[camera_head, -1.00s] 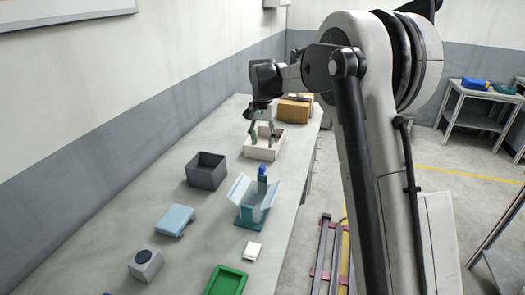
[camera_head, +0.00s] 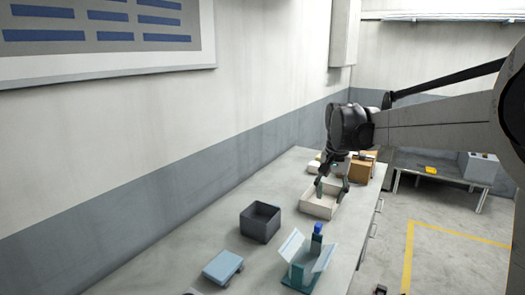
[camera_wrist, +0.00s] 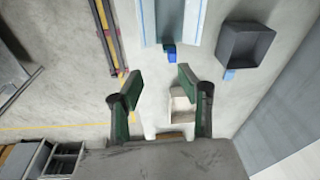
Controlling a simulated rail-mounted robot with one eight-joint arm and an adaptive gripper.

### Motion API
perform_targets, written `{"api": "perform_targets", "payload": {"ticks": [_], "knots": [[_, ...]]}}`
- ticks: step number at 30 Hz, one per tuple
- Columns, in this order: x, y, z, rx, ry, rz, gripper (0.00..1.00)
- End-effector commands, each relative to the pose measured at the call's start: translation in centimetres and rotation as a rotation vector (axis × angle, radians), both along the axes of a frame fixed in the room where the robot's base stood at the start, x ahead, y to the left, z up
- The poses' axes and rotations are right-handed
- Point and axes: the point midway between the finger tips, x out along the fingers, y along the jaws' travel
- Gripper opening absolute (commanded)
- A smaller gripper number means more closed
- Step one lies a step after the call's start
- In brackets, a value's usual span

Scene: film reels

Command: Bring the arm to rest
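My gripper (camera_head: 332,192) hangs over the bench with its fingers pointing down, above the cream open box (camera_head: 318,206). In the wrist view my gripper (camera_wrist: 155,88) has its two green-padded fingers spread apart. The cream box also shows in the wrist view (camera_wrist: 182,108), partly covered by a finger. I cannot tell from the head view exactly how high the fingers are above the box.
A dark grey open box (camera_head: 260,222) and a teal stand with pale slanted panels (camera_head: 300,262) are nearer on the bench, with a light blue block (camera_head: 222,267). A brown box (camera_head: 359,170) sits behind the gripper. The wall runs along the left.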

Motion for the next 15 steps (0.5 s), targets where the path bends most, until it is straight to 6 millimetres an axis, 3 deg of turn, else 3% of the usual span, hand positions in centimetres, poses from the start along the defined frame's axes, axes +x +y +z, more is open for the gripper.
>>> {"api": "perform_targets", "payload": {"ticks": [6,15], "knots": [[-5.9,0.2,1.8,-0.013,-0.079,0.069,0.36],[-14.0,0.4,2.3,-0.04,-0.186,0.164,0.36]]}}
